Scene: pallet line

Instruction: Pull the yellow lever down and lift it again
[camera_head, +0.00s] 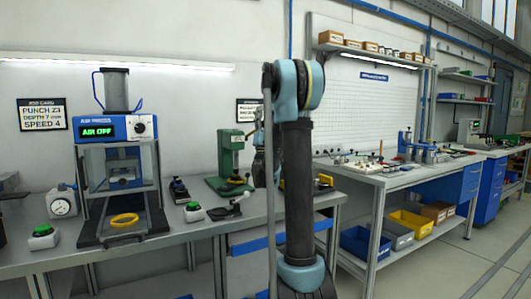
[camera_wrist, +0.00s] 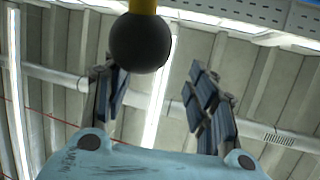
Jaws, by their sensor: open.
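A black ball knob (camera_wrist: 140,42) on a yellow shaft (camera_wrist: 142,6) hangs at the top of the wrist view. I take it for the end of the yellow lever. My gripper (camera_wrist: 155,85) is open and empty, its two dark fingers apart. The knob appears above and between the fingertips, nearer the left one. I cannot tell whether it touches that finger. In the head view my arm column covers the place around my gripper, and the lever cannot be made out there.
A green press (camera_head: 231,155) stands on the left bench, just left of my arm. A blue air press (camera_head: 115,128) with a yellow ring (camera_head: 125,220) at its base stands further left. A small dark device (camera_head: 179,190) sits between them. The floor at right (camera_head: 455,265) is clear.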

